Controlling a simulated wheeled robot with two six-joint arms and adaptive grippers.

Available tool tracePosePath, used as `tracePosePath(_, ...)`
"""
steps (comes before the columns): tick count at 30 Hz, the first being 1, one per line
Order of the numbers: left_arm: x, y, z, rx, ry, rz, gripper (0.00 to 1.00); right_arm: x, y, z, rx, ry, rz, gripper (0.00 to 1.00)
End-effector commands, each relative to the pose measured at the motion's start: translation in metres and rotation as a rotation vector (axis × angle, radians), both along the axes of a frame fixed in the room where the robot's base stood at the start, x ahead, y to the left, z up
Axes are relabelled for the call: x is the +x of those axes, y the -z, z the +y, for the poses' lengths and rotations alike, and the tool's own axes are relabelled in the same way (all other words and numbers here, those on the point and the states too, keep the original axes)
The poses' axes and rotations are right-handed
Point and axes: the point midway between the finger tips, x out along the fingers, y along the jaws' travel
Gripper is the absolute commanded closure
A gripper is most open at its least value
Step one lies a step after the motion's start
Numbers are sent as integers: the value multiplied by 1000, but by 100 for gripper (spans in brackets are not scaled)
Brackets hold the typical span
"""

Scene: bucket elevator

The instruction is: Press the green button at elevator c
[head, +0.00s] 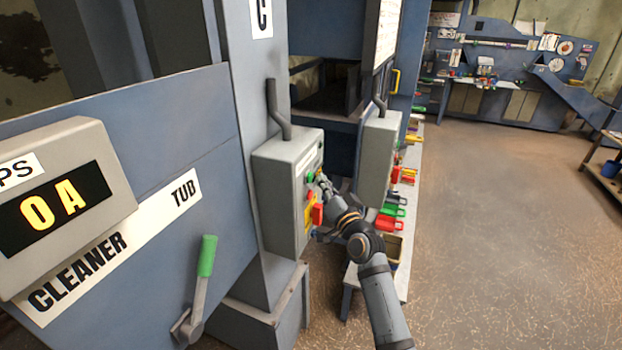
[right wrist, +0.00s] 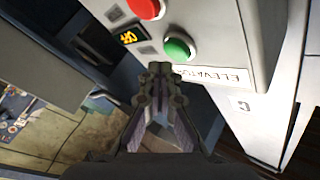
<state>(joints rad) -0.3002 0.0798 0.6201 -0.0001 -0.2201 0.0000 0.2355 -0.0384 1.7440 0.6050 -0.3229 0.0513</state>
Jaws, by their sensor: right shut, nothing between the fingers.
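The grey control box (head: 275,205) of elevator C is mounted on the blue column under a "C" sign (head: 262,14) in the head view. In the head view the right gripper (head: 322,181) is at the box's right face. My left gripper is not in view.
A second grey box (head: 379,150) stands behind my right arm. A bench with coloured bins (head: 391,209) runs along the right side. A green-handled lever (head: 207,256) is at the front left. The floor at right is open.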

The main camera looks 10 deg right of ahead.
Motion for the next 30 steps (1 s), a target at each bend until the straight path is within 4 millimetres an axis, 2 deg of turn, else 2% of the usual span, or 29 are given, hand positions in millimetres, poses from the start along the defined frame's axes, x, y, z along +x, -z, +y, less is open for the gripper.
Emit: tracePosePath(30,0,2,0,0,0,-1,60,5,0,7,0,0,0,100)
